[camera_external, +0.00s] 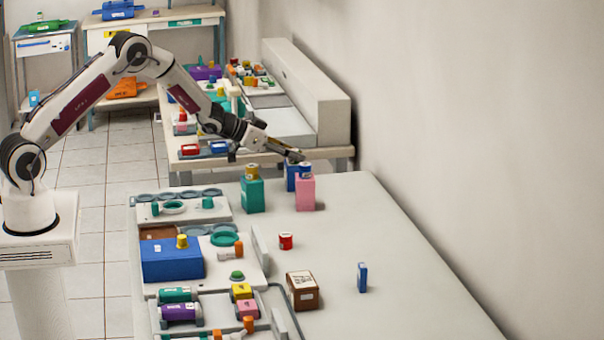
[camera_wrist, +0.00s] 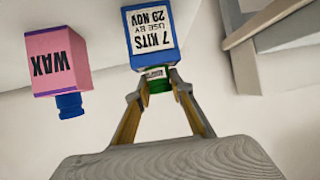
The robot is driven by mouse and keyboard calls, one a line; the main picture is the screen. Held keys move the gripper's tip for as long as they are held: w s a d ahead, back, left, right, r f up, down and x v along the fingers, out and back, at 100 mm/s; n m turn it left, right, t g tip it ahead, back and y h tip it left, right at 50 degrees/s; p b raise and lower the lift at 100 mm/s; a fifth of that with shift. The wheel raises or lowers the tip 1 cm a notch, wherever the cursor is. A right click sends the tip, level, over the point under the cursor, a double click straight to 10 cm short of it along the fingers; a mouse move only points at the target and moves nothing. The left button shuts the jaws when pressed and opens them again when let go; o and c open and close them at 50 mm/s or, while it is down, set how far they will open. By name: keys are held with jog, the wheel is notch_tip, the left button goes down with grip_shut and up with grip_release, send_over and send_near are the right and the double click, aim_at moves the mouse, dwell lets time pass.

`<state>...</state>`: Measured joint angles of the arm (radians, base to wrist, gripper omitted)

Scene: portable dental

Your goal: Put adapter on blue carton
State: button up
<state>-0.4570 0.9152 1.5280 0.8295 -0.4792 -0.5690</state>
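The blue carton (camera_wrist: 152,35) is at the top centre of the wrist view, its printed label upside down. In the external view the blue carton (camera_external: 291,176) stands on the far part of the table, partly behind a pink box. A small green piece with a pale label, apparently the adapter (camera_wrist: 158,87), lies between my fingertips at the carton's end. My gripper (camera_wrist: 157,80) appears shut on it, with a finger at each side. In the external view my gripper (camera_external: 296,156) is just above the carton. I cannot tell whether the adapter touches it.
The pink WAX box (camera_wrist: 58,62) with a blue cap stands close beside the carton. A teal box (camera_external: 252,196) with a gold cap stands to its left. A red can (camera_external: 286,241), a brown box (camera_external: 302,291) and a small blue box (camera_external: 362,278) stand nearer. The table's right side is mostly clear.

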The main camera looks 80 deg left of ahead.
jog(key=o, duration=0.4)
jog(key=shift+r, duration=0.2)
jog(key=shift+v, duration=6)
jog(key=s+d+r+n+g+y, duration=0.1)
jog(key=s+d+r+g, duration=0.1)
jog(key=s+d+r, duration=0.5)
jog(key=s+d+r+g+y, duration=0.15)
jog(key=s+d+r, duration=0.25)
jog(key=s+r, duration=0.5)
jog(key=s+d+g+h, duration=0.1)
jog(key=s+d, duration=0.4)
jog(key=s, duration=0.4)
jog(key=s+d+f+m+g+h, duration=0.1)
jog(key=s+d, duration=0.4)
jog(key=s, duration=0.3)
jog(key=s+d+g+h, duration=0.1)
jog(key=s+d, duration=0.4)
jog(key=s, duration=0.4)
jog(key=shift+s+d+f+m, duration=0.2)
jog(key=shift+s+d+m, duration=0.05)
jog(key=shift+s+m, duration=0.05)
